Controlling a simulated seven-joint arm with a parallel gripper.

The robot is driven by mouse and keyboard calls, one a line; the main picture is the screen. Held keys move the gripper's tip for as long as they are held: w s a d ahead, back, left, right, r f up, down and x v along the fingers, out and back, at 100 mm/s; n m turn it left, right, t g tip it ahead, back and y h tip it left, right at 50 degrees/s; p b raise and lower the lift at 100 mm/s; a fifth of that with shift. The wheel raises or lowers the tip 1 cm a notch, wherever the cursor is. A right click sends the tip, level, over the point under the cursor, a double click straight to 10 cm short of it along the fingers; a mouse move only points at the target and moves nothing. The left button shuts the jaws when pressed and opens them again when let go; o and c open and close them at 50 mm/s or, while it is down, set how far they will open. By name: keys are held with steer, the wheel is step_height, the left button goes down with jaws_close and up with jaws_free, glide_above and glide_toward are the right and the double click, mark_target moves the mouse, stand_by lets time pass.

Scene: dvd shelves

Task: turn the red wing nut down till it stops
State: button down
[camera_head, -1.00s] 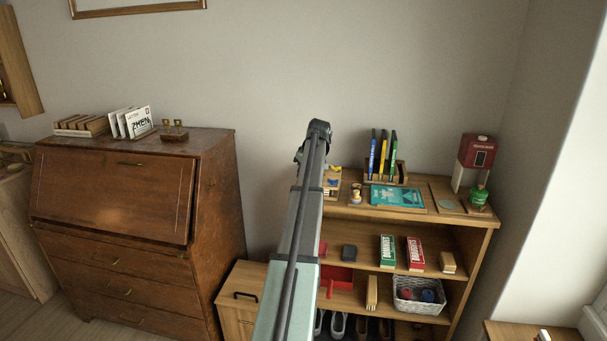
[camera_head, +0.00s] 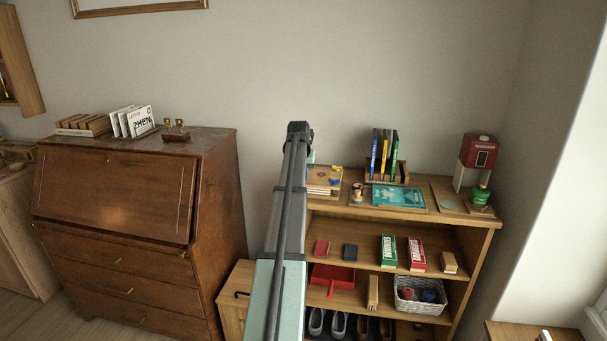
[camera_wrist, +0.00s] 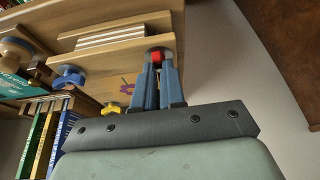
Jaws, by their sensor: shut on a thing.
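The red wing nut (camera_wrist: 157,57) is between my fingertips in the wrist view, at the edge of a wooden press. My gripper (camera_wrist: 156,66) is shut on it, and the fingers hide much of it. The press also shows in the head view (camera_head: 322,181), at the left end of the shelf top, with pale sheets between its boards. A blue wing nut (camera_wrist: 68,76) and a yellow wing nut (camera_wrist: 112,107) sit on other parts of the press. In the head view my arm hides the red nut and my fingers.
Upright books (camera_head: 383,155) in a rack, a teal booklet (camera_head: 397,196) and a red-and-white device (camera_head: 477,152) stand right of the press. Lower shelves hold boxes and a basket (camera_head: 420,294). A brown desk (camera_head: 130,190) is at left; bare wall lies behind.

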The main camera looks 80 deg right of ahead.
steer(key=shift+m+g, duration=0.4)
steer(key=shift+m, duration=0.6)
steer(key=c, duration=1.2)
jaws_free()
steer(key=shift+r, duration=0.1)
steer(key=v, duration=1.3)
steer(key=shift+r, duration=0.35)
